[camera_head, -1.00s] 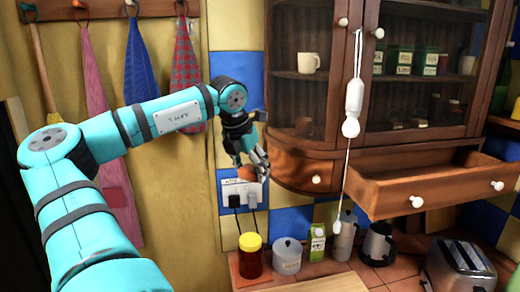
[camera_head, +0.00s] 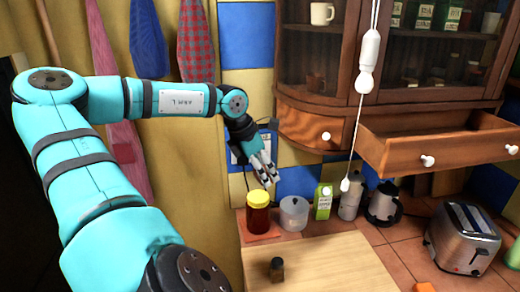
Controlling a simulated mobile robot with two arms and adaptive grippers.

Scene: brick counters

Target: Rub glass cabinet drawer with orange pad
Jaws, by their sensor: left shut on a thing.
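The glass cabinet (camera_head: 372,110) hangs at the upper right. Its wooden drawer (camera_head: 400,158) is pulled open, with white knobs on the front. A curved wooden front (camera_head: 300,121) with one white knob is to its left. My left gripper (camera_head: 268,174) is below and left of the curved front, pointing down above the jars and apart from the cabinet. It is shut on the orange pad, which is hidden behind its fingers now. My right gripper is not in view.
A toaster (camera_head: 463,238) is at right. A small brown bottle (camera_head: 277,268) stands on the wooden board (camera_head: 325,262). A white pull cord (camera_head: 369,48) hangs before the cabinet.

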